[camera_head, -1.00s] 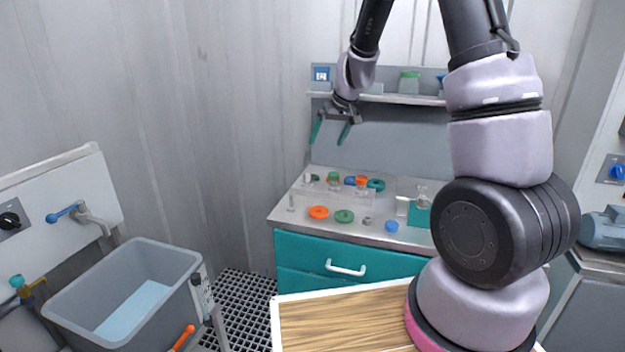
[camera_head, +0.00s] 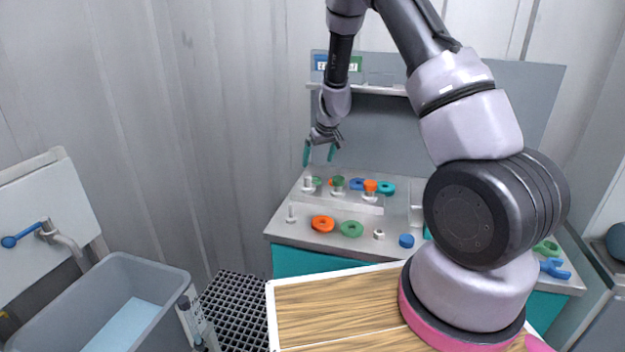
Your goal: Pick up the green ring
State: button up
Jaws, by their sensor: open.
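A green ring (camera_head: 351,229) lies flat on the front part of the grey worktop, just right of an orange ring (camera_head: 322,224). My gripper (camera_head: 319,156) hangs above the back left of the worktop with its two teal fingers pointing down. It is open and empty, above and to the left of the green ring and apart from it. Another green piece (camera_head: 338,182) sits on a post of the clear rack behind, and a teal-green ring (camera_head: 386,188) lies behind on the right. A further green ring (camera_head: 546,249) lies at the far right of the worktop.
A clear rack (camera_head: 372,206) with posts and an orange piece (camera_head: 370,187) stands behind the green ring. A metal nut (camera_head: 379,234) and a blue cap (camera_head: 406,241) lie to its right, a small white post (camera_head: 291,213) to the left. A shelf (camera_head: 385,90) runs above.

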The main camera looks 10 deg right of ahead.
jog(key=x, duration=0.9)
jog(key=shift+w+d+f, duration=0.1)
jog(key=shift+d+f, duration=0.1)
jog(key=shift+d, duration=0.05)
jog(key=shift+c, duration=0.3)
jog(key=c, duration=1.3)
jog(key=shift+r, duration=5)
